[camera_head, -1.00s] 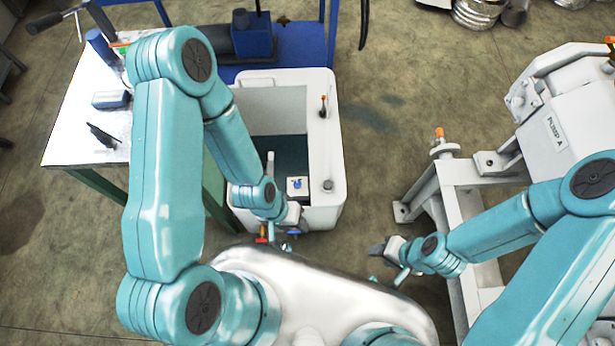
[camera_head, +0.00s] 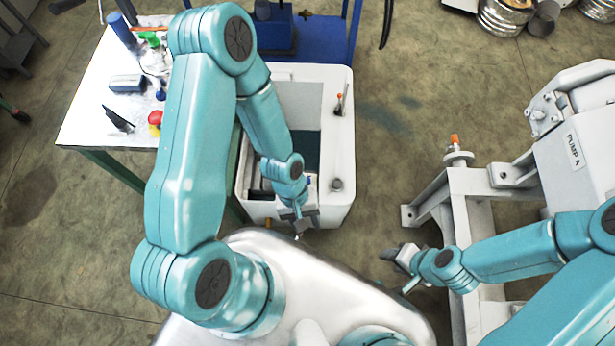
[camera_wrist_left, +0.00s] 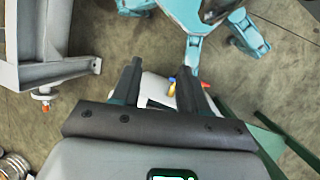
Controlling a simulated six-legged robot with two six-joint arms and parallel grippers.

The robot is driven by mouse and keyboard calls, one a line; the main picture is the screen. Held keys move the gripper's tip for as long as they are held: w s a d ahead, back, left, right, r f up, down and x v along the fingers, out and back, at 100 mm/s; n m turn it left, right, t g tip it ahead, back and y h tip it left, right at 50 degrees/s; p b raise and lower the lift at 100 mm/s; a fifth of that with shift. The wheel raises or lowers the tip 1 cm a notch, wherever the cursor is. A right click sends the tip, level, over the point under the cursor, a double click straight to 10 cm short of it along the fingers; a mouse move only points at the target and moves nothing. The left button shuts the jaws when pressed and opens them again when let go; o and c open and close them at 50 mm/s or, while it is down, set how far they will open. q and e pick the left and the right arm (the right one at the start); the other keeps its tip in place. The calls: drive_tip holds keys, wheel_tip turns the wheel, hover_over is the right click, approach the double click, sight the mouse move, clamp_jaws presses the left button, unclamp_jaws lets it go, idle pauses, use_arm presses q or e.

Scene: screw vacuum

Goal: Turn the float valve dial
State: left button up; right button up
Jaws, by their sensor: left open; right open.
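A white tank (camera_head: 343,150) stands in the middle of the head view with an open top. My left gripper (camera_head: 300,228) is over its near edge, pointing down. In the left wrist view the left gripper (camera_wrist_left: 160,72) is open, its two dark fingers apart. A small coloured fitting (camera_wrist_left: 173,82), yellow, red and blue, shows close to one finger. I cannot tell whether they touch. The float valve dial cannot be made out for certain; my left forearm and gripper cover that part of the tank. My right gripper (camera_head: 388,256) is open and empty, away from the tank.
A white table (camera_head: 85,125) with tools and bottles stands left of the tank. A grey pump frame (camera_head: 465,215) stands at the right, below the right forearm. A red-tipped lever (camera_head: 340,100) rises from the tank's right rim. Floor is clear between tank and frame.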

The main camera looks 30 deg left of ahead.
use_arm(q)
drive_tip(key=w+a+f+n+y+b, duration=0.2)
drive_tip(key=w+a+f+b, duration=0.15)
drive_tip(key=w+b, duration=0.25)
drive_tip(key=w+a+f+n+y+b, duration=0.1)
drive_tip(key=w+a+f+b, duration=0.2)
drive_tip(key=w+a+b, duration=0.25)
drive_tip(key=t+y+b, duration=0.1)
drive_tip(key=t+b, duration=0.1)
drive_tip(key=b, duration=0.7)
hover_over(307, 180)
wheel_tip(307, 180, down, 3)
wheel_tip(307, 180, down, 16)
drive_tip(key=b, duration=0.4)
drive_tip(key=shift+a+r, duration=0.1)
drive_tip(key=shift+c, duration=0.3)
drive_tip(key=c, duration=0.7)
